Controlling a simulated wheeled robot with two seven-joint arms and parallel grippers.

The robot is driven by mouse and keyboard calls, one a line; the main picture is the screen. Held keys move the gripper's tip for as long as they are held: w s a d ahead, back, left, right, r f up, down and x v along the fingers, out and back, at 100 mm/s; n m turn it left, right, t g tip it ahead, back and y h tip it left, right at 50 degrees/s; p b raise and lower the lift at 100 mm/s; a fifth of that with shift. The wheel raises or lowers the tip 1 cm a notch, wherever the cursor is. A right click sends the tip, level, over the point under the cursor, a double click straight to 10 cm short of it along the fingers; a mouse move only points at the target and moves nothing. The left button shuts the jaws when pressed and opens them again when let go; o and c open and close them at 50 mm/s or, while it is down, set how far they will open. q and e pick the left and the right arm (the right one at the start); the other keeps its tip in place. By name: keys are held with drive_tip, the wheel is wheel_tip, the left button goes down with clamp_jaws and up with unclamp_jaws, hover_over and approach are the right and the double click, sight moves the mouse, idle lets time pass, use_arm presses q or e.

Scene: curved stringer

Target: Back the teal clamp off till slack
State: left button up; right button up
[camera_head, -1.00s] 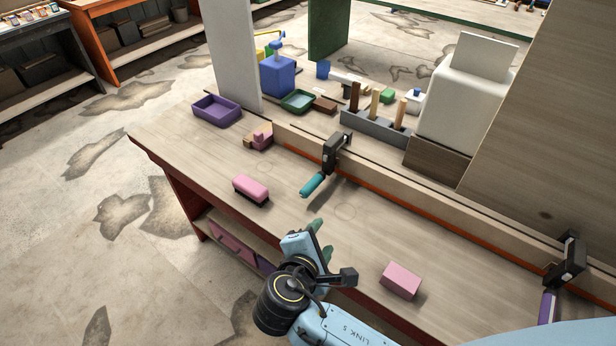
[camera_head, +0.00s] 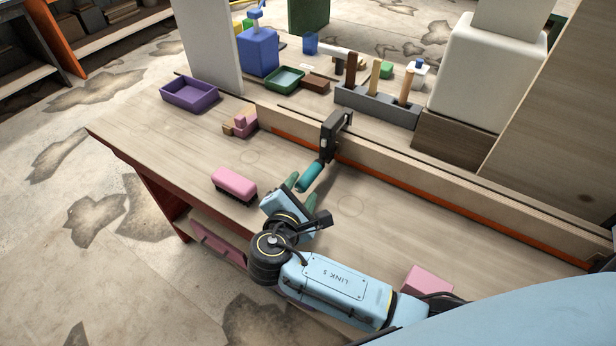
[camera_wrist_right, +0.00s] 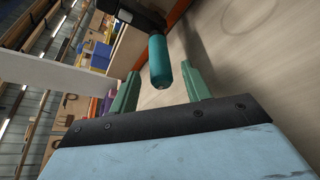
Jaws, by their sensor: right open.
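The teal clamp (camera_head: 311,175) is a dark clamp with a teal handle, fixed on the pale wooden stringer (camera_head: 375,179) that runs along the bench. Its teal handle points down toward the front of the bench. My right gripper (camera_head: 306,190) is open, with its green fingers close to the handle's end. In the right wrist view the teal handle (camera_wrist_right: 160,62) lies between the open fingers (camera_wrist_right: 160,88), nearer their tips, with no finger visibly closed on it. My left gripper is not in view.
A pink-topped brush (camera_head: 234,184) lies left of my right gripper. A pink block (camera_head: 427,282) lies partly behind my right arm.

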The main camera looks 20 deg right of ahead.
sight(308, 177)
drive_tip(key=x, duration=0.6)
drive_tip(key=shift+b, duration=0.3)
drive_tip(key=shift+c, duration=0.3)
drive_tip(key=c, duration=0.9)
